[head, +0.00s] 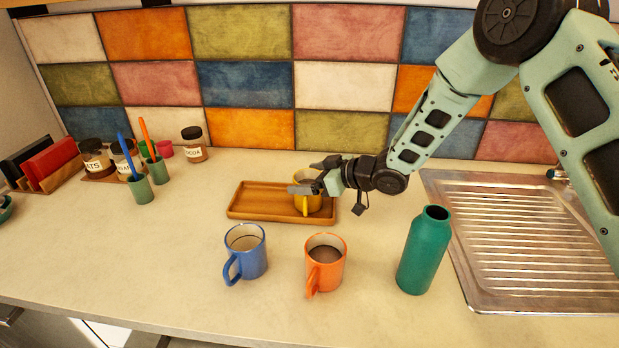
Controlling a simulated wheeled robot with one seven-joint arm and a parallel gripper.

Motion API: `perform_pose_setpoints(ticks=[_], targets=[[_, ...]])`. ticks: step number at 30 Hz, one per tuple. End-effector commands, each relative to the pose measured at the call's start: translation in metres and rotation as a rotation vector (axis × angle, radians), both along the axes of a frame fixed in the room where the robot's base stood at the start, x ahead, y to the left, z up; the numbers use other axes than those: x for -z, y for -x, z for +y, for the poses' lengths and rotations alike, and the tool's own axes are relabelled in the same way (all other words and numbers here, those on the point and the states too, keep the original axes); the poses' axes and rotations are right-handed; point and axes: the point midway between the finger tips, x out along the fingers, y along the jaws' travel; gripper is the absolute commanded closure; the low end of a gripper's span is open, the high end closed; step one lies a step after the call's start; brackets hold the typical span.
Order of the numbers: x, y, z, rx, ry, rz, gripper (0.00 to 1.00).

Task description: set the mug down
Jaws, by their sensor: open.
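A yellow mug (308,204) stands on the right part of a wooden tray (258,214), partly hidden behind my gripper. My gripper (300,189) is open at the mug's upper part, with its fingers pointing left. Whether the fingers touch the mug cannot be told. A blue mug (250,262) stands upright on the counter in front of the tray. An orange mug (330,272) with dark brown contents stands to its right.
A green bottle (424,250) stands right of the orange mug, beside the ribbed metal drainboard (530,250). Jars (194,148), cups with brushes (141,188) and a rack (45,168) stand at the left. The counter's left front (130,250) is clear.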

Motion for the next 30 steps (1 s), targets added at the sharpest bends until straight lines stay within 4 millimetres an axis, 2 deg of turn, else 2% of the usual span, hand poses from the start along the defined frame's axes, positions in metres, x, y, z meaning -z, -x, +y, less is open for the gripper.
perform_pose_setpoints(ticks=[5, 12, 18, 24, 30], targets=[[-0.009, 0.011, -0.018, 0.001, 0.001, -0.001, 0.1], [-0.029, 0.037, -0.058, 0.002, 0.0, -0.002, 0.1], [-0.042, 0.053, -0.082, 0.001, 0.0, -0.002, 0.1], [-0.047, 0.061, -0.092, 0.0, 0.0, -0.001, 0.1], [-0.047, 0.061, -0.093, 0.0, 0.0, 0.0, 0.1]])
